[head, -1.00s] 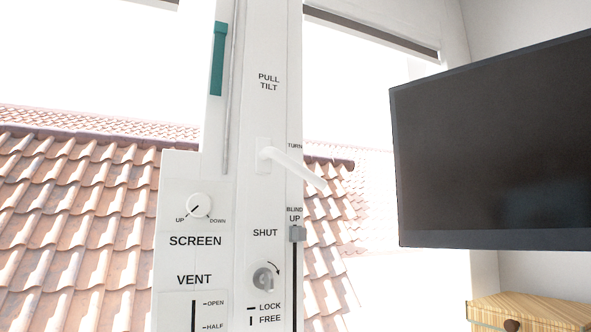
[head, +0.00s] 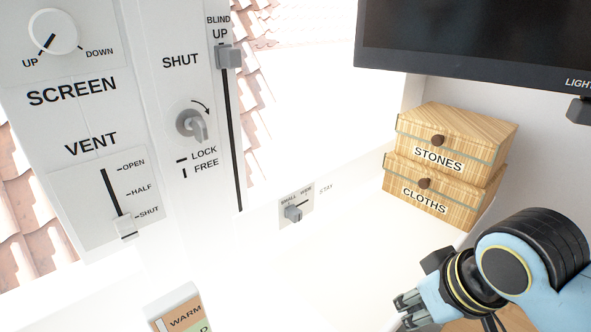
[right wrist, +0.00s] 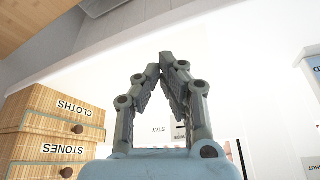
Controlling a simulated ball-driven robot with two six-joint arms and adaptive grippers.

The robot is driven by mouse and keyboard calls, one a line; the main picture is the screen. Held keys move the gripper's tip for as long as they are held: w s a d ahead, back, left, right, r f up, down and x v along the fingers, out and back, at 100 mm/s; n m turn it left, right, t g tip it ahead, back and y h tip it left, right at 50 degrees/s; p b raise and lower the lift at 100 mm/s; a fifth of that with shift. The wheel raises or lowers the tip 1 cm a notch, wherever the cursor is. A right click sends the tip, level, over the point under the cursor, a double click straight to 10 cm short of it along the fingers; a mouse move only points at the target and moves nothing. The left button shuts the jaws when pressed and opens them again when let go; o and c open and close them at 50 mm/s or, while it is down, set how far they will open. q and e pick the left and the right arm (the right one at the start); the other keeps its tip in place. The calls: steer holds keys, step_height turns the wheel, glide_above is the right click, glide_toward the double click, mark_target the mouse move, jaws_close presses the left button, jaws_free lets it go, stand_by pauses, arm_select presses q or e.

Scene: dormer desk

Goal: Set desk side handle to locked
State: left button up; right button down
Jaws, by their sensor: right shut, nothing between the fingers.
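A small grey turn handle (head: 190,122) sits on the white window post, under the word SHUT. Its lever points roughly downward, close to the upright bar marked FREE; the bar marked LOCK lies flat. A curved arrow is printed at its upper right. My right gripper (head: 408,312) is low at the right of the head view, well away from the handle. In the right wrist view its fingers (right wrist: 168,62) lean together at the tips, with nothing between them. The handle does not show clearly in that view. My left gripper is out of view.
Stacked wooden boxes, STONES (head: 437,155) and CLOTHS (head: 425,200), stand behind my right gripper. A dark monitor (head: 460,35) hangs above them. A SCREEN knob (head: 52,32), VENT slider (head: 127,226), BLIND slider (head: 229,57) and small switch (head: 293,213) surround the handle. White space lies between handle and gripper.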

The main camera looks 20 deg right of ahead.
steer(key=w+a+r+t+y, duration=0.15)
steer(key=w+r, duration=0.35)
steer(key=r, duration=0.5)
steer(key=w+a+r+t+y, duration=0.1)
steer(key=w+a+r+t, duration=0.1)
steer(key=w+r, duration=0.5)
steer(key=w+a+r+t+y, duration=0.1)
steer(key=w+a+r+y, duration=0.15)
steer(key=r, duration=0.95)
step_height(320, 180, up, 24)
steer(key=w+a+t+y, duration=0.1)
steer(key=a+t+y, duration=0.1)
steer(key=a+y, duration=0.1)
steer(key=shift+n, duration=0.4)
steer(key=p+x, duration=0.2)
steer(key=x, duration=0.7)
steer(key=shift+w+a+f, duration=0.1)
steer(key=shift+w, duration=0.1)
steer(key=shift+s+a+f+p, duration=0.2)
steer(key=shift+f, duration=0.35)
steer(key=shift+s+a+f+p, duration=0.15)
steer(key=shift+s+f, duration=0.05)
steer(key=shift+f, duration=0.4)
steer(key=shift+s+a+f, duration=0.25)
steer(key=shift+s+f, duration=0.05)
steer(key=shift+f, duration=0.35)
steer(key=shift+w, duration=0.1)
